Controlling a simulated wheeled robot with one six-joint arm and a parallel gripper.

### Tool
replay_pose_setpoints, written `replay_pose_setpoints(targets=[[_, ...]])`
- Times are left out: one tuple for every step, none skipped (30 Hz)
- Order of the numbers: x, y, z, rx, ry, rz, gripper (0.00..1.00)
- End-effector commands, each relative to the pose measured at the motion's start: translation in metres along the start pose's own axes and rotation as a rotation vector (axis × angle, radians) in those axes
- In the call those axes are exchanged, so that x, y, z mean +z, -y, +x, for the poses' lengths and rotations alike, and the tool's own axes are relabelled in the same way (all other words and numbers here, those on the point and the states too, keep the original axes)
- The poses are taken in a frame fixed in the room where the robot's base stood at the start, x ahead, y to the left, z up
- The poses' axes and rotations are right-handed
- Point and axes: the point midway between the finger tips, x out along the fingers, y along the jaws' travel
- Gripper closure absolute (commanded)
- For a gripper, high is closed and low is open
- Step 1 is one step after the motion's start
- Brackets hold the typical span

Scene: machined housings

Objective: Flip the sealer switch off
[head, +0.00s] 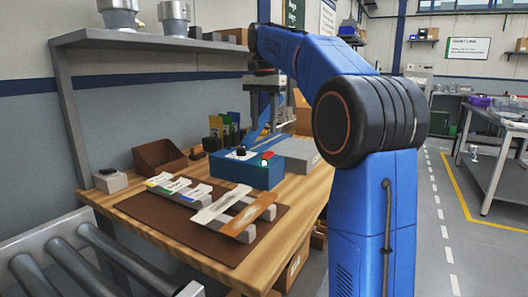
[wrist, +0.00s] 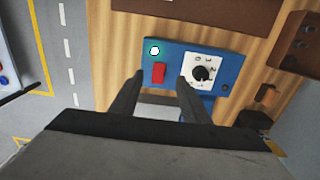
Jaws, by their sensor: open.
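The sealer is a blue box (head: 232,172) on the wooden bench, and its blue top panel (wrist: 217,59) fills the middle of the wrist view. It carries a red switch (wrist: 158,73), a bright white round lamp (wrist: 155,50) and a black dial on a white plate (wrist: 201,72). The switch also shows in the head view (head: 267,155). My gripper (wrist: 159,80) is open and empty, fingers pointing down above the panel. In the wrist view the red switch appears between its two fingertips. In the head view my gripper (head: 263,122) hangs over the sealer, apparently not touching it.
A grey box (head: 300,155) stands right behind the sealer. In front lie a brown mat (head: 170,232) and strips on grey rests (head: 232,208). A brown bin (head: 158,157) stands left. A grey shelf (head: 150,42) overhangs the back. A roller conveyor (head: 70,262) is at lower left.

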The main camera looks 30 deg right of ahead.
Motion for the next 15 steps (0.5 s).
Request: replay_pose_setpoints(targets=[[0.001, -0.001, 0.010, 0.003, 0.003, 0.000, 0.58], [0.001, -0.001, 0.015, 0.002, 0.002, 0.000, 0.58], [0.001, -0.001, 0.022, 0.003, 0.003, 0.000, 0.58], [0.001, -0.001, 0.027, 0.002, 0.002, 0.000, 0.58], [0.001, -0.001, 0.032, 0.002, 0.002, 0.000, 0.58], [0.001, -0.001, 0.039, 0.002, 0.002, 0.000, 0.58], [0.001, -0.001, 0.045, 0.002, 0.002, 0.000, 0.58], [0.001, -0.001, 0.050, 0.002, 0.002, 0.000, 0.58], [0.001, -0.001, 0.057, 0.002, 0.002, 0.000, 0.58], [0.001, -0.001, 0.061, 0.002, 0.002, 0.000, 0.58], [0.001, -0.001, 0.066, 0.002, 0.002, 0.000, 0.58], [0.001, -0.001, 0.071, 0.001, 0.001, 0.000, 0.58], [0.001, -0.001, 0.076, 0.002, 0.002, 0.000, 0.58], [0.000, 0.000, 0.079, 0.002, 0.002, 0.000, 0.58], [0.000, 0.000, 0.083, 0.001, 0.001, 0.000, 0.58]])
